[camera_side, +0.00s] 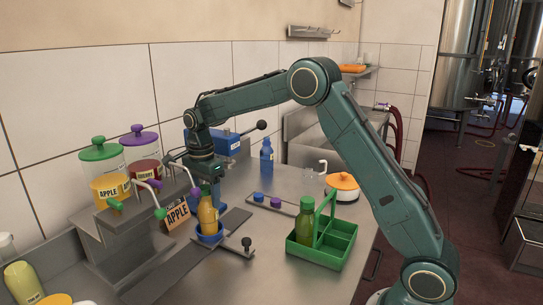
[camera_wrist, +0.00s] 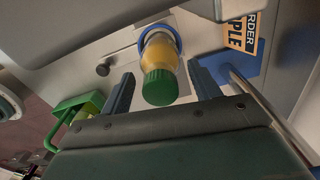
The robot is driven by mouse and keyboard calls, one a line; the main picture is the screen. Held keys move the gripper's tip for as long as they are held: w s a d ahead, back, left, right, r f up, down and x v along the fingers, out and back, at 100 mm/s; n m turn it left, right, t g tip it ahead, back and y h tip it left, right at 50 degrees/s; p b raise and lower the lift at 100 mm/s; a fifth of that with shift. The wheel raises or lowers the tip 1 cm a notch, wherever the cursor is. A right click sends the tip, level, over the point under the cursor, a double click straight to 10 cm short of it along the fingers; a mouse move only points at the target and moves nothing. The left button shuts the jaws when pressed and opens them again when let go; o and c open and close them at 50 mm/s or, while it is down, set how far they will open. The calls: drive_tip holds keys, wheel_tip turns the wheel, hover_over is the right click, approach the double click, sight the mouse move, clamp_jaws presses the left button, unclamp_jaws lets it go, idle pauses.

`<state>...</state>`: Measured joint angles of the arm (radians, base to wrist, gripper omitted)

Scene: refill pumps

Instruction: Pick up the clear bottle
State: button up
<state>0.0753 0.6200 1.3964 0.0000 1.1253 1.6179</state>
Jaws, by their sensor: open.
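A clear bottle (camera_side: 208,217) with yellow-orange contents stands upright in a blue ring holder (camera_side: 209,237) on the steel counter. In the wrist view the bottle (camera_wrist: 159,54) shows its green cap (camera_wrist: 160,87) toward the camera, with the blue ring holder (camera_wrist: 177,38) around its far end. My gripper (camera_side: 207,184) is over the top of the bottle, pointing down. In the wrist view my gripper (camera_wrist: 163,90) is open, one finger on each side of the cap, with a gap showing on both sides. The side view partly hides the cap behind the fingers.
A green carrier (camera_side: 327,249) holds a dark green bottle (camera_side: 305,224) to the right. An orange APPLE order card (camera_side: 177,214) stands just left of the holder. Pump jars (camera_side: 110,188) stand at left; a blue bottle (camera_side: 267,157) stands behind.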

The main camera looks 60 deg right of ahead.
clamp_jaws()
drive_tip(key=shift+r, duration=0.1)
idle(0.4)
wheel_tip(320, 180, up, 20)
idle(0.8)
idle(0.8)
